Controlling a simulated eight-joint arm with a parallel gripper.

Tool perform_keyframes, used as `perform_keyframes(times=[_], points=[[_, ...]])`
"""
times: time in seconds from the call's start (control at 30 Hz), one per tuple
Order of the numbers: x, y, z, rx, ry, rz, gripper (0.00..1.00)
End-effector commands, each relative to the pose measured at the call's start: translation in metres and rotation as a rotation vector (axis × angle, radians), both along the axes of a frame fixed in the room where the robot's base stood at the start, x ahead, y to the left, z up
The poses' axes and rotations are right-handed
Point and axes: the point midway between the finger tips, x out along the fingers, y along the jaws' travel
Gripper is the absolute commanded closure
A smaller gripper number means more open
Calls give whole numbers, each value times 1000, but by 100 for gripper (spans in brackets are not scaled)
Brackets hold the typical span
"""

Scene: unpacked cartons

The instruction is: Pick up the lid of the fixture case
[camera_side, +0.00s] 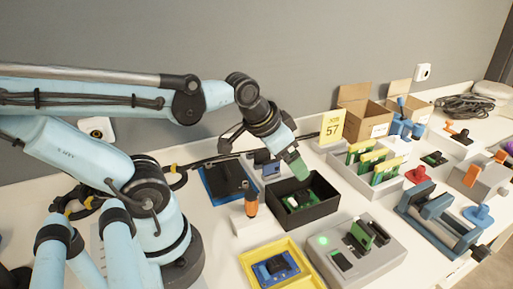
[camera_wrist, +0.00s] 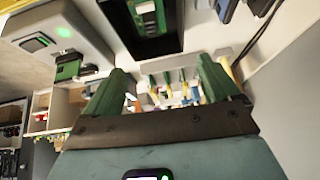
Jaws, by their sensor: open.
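The fixture case looks to be the open black box (camera_side: 329,209) in the middle of the table, with a green board (camera_side: 298,200) inside. Its dark wall also shows at the top of the wrist view (camera_wrist: 172,42). A flat black piece on a blue base (camera_side: 212,196) lies to the left of the box; it may be the lid, but I cannot tell for sure. My gripper (camera_side: 297,168) hangs tilted above the back of the black box, with green fingers. In the wrist view the fingers (camera_wrist: 160,68) are apart with nothing held between them.
A grey tester (camera_side: 362,264) with a green light stands in front of the box, beside a yellow tray (camera_side: 252,275). An orange-handled tool (camera_side: 251,203) stands upright left of the box. A white tray (camera_side: 343,169) of boards and a yellow 57 sign (camera_side: 332,127) are behind right.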

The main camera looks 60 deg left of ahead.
Motion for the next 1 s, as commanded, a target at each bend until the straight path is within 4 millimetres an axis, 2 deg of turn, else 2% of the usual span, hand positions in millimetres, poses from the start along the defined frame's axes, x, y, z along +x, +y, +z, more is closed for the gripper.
perform_keyframes(times=[0.03,0.2,0.3,0.43,0.57,0.73,1.0], points=[[-2,18,0,23,44,15,11],[-23,81,-1,76,245,14,11],[-42,113,-1,69,359,-1,11],[-66,144,0,30,468,-32,11],[-84,162,1,-7,528,-57,11],[-92,168,-2,-28,552,-76,11],[-91,168,-31,-27,552,-78,11]])
